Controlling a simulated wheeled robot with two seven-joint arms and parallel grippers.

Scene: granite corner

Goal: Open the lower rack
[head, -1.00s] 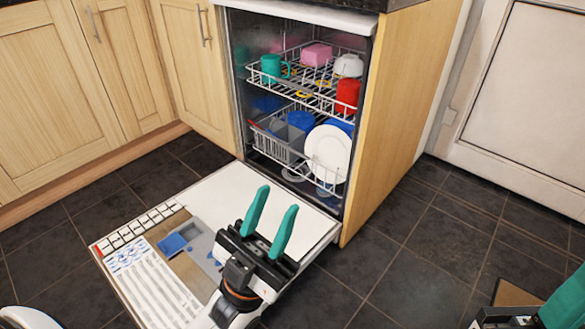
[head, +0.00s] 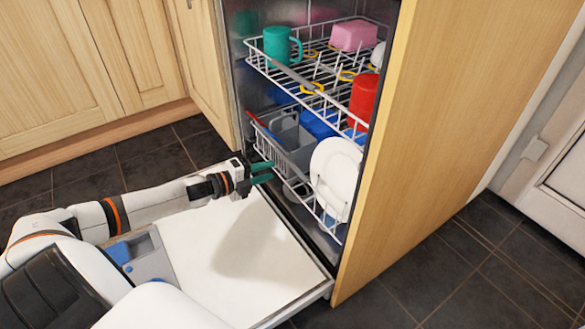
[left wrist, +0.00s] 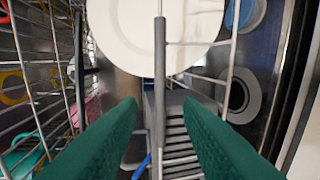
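The lower rack (head: 268,147) is a white wire basket inside the open dishwasher, holding a white plate (head: 336,178), a grey cutlery basket (head: 292,138) and blue items. My left gripper (head: 262,172) is at its front, over the inner end of the lowered door. In the left wrist view, a grey bar (left wrist: 160,75) on the rack's front lies between the two green fingers (left wrist: 160,102). The fingers stand apart, with gaps on both sides of the bar. The plate also shows there (left wrist: 150,25). My right gripper is out of view.
The upper rack (head: 300,72) sits above, partly out, with a green mug (head: 281,46), a red cup (head: 363,96) and a pink box (head: 353,36). The lowered door (head: 230,245) covers the floor in front. A wooden side panel (head: 450,120) bounds the right.

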